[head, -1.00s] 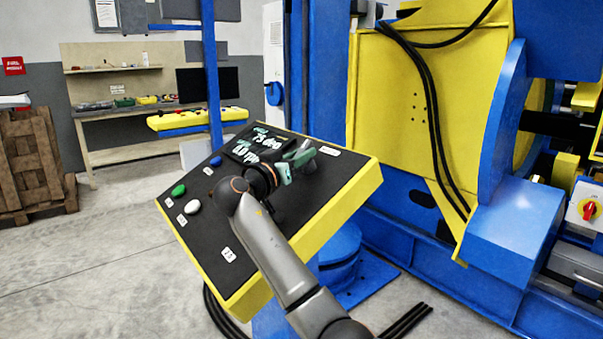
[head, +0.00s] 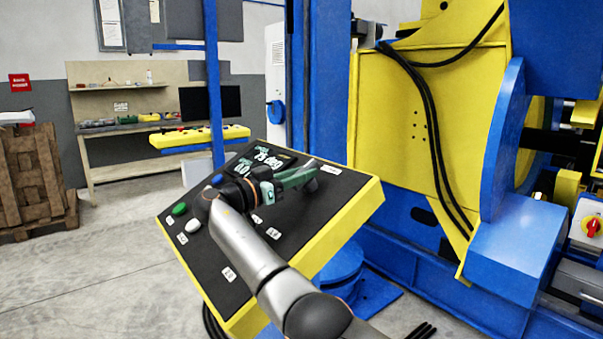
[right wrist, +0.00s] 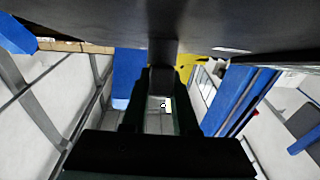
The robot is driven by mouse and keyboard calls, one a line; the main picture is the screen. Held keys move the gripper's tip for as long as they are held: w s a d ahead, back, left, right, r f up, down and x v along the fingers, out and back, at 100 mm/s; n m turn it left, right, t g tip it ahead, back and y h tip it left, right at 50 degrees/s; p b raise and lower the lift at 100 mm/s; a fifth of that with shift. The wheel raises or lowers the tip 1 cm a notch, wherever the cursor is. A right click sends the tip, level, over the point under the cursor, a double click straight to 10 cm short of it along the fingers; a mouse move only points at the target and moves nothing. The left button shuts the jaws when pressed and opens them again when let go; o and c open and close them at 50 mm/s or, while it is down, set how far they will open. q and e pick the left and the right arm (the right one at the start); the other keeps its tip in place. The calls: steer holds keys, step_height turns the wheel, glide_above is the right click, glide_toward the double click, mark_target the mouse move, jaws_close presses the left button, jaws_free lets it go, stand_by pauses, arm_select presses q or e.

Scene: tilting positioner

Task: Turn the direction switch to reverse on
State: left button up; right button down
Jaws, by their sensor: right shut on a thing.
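The direction switch shows as a dark knob (right wrist: 162,78) standing out from the dark panel face in the right wrist view. My right gripper (right wrist: 160,104) is shut on it, one dark finger on each side. In the head view my right gripper (head: 303,177) reaches over the sloping control panel (head: 345,225), at its upper right part. There the fingers largely hide the switch, so its pointer position and markings cannot be read. My left gripper is not in view.
Open floor lies to the left.

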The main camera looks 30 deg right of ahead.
steer(key=shift+g, duration=0.4)
steer(key=shift+d+m, duration=0.1)
steer(key=shift+m, duration=0.4)
steer(key=c, duration=0.7)
jaws_free()
